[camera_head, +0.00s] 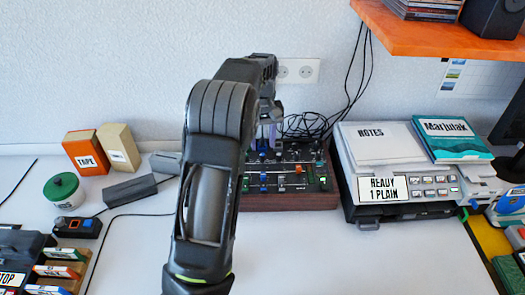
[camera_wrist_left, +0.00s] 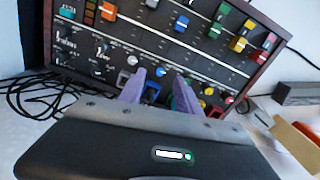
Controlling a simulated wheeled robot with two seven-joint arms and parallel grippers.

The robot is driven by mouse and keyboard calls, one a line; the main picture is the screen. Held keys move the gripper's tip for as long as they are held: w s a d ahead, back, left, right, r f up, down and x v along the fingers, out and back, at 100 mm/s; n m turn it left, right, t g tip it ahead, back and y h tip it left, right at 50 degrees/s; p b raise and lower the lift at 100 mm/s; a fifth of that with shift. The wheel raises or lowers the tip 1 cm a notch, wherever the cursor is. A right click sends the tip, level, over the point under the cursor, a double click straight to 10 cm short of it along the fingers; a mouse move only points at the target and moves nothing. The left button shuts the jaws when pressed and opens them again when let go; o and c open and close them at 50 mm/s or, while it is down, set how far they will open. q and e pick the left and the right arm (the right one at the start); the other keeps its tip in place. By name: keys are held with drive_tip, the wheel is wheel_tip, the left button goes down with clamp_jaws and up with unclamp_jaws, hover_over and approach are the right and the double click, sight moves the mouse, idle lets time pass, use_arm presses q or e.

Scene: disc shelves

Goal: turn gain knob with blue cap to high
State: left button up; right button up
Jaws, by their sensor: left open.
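The mixer (camera_head: 315,200) stands against the wall in a dark wooden case, its panel covered with coloured knobs and fader caps. My left gripper (camera_head: 270,138) hangs over the back part of the panel, open. In the left wrist view its two purple fingers (camera_wrist_left: 160,76) point at the panel, one on each side of a small blue knob cap (camera_wrist_left: 152,92). Another blue cap (camera_wrist_left: 160,71) shows near the fingertips. I cannot tell whether the fingers touch either one. My arm hides the mixer's left part in the head view. My right gripper is not in view.
A grey device (camera_head: 410,187) with a stack of notes stands right of the mixer. Black cables (camera_head: 305,125) lie behind it. An orange shelf (camera_head: 440,38) overhangs at the upper right. A grey block (camera_head: 130,190) lies to the left. The table in front is clear.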

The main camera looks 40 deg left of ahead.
sight(263, 155)
use_arm(q)
drive_tip(key=shift+f, duration=2.3)
drive_tip(key=shift+c, duration=0.3)
clamp_jaws()
